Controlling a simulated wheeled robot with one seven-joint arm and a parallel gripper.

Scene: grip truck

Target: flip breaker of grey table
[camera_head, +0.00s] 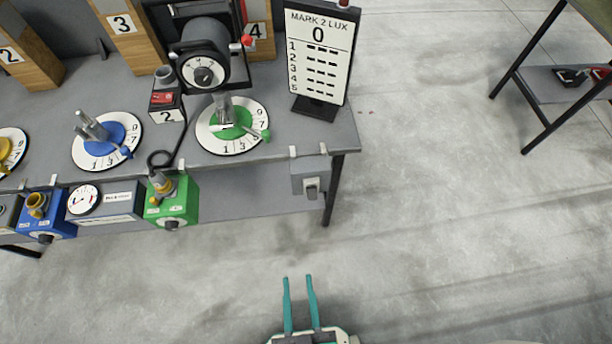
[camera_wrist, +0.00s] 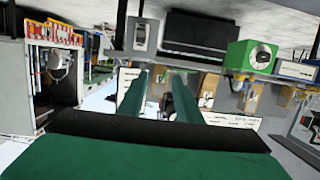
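The grey table (camera_head: 288,136) fills the upper left of the head view. Its breaker, a small grey box (camera_head: 308,171) with a dark lever, hangs on the front edge near the right corner. The lever's position is too small to tell. The breaker box also shows in the wrist view (camera_wrist: 142,34), which looks upside down, above the fingertips. My gripper (camera_head: 298,279) has two teal fingers, apart and empty, in front of the table and below the breaker in the picture. The fingers also show in the wrist view (camera_wrist: 158,75). They do not touch the breaker.
A green box (camera_head: 172,201) and a blue box (camera_head: 45,214) hang along the front edge left of the breaker. A score sign (camera_head: 320,55) stands at the table's right end. The floor (camera_head: 450,230) right of and before the table is clear. Another table (camera_head: 580,60) stands at upper right.

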